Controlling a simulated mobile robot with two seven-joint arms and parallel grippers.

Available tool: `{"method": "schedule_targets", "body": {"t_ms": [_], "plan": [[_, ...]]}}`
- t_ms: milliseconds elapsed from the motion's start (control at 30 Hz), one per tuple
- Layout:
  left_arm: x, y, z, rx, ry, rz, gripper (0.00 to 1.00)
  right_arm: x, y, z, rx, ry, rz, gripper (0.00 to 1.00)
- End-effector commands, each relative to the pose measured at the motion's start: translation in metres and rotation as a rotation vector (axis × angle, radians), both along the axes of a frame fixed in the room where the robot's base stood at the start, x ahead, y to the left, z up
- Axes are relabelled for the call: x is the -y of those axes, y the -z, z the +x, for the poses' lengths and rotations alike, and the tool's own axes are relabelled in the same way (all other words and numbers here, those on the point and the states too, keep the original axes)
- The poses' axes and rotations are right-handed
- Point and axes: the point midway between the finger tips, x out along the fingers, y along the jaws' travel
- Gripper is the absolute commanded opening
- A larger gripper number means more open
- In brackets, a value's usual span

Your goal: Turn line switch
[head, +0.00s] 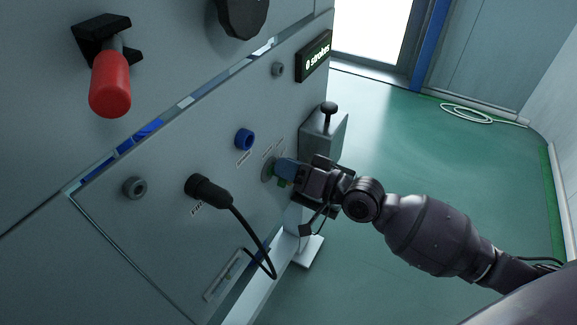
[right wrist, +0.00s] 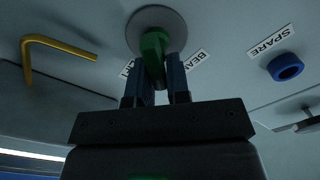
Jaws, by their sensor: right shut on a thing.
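The line switch is a green knob on a round grey plate, set in the grey panel (head: 130,235). In the right wrist view the green knob (right wrist: 154,44) stands between the blue fingertips of my right gripper (right wrist: 162,80). The labels beside it are partly hidden by the fingers. In the head view my right gripper (head: 284,171) reaches in from the right and is shut on the knob, which it mostly covers. My left gripper does not show in either view.
A black plug (head: 207,190) with a hanging cable sits left of the switch. A blue ring socket (head: 244,139) is above it. A red handle (head: 110,85) juts out at upper left. A yellow bent bar (right wrist: 55,48) shows in the wrist view. Green floor (head: 420,150) is open at right.

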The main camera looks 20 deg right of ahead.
Motion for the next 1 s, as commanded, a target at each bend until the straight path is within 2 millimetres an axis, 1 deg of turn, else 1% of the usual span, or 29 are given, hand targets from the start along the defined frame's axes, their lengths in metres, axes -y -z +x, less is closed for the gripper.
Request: {"method": "schedule_targets", "body": {"t_ms": [200,633,667,700,767,800,1000], "plan": [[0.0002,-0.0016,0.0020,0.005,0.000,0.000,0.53,0.0009,-0.0004,0.0009,-0.027,0.001,0.038,0.00],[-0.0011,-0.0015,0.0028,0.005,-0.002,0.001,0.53,0.0009,0.0000,0.0010,-0.033,0.001,0.045,0.00],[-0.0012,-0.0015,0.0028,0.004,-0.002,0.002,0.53,0.0009,0.0000,0.0010,-0.033,0.001,0.045,0.20],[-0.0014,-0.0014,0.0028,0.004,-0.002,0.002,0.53,0.0009,0.0000,0.0010,-0.033,0.001,0.045,0.26],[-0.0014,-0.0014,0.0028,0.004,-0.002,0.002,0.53,0.0008,0.0000,0.0009,-0.033,0.001,0.045,0.35],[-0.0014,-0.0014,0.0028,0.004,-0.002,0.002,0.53,0.0008,0.0001,0.0009,-0.033,0.001,0.045,0.38],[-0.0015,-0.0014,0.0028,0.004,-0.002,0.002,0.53,0.0007,0.0004,0.0007,-0.034,0.001,0.045,0.38]]}}
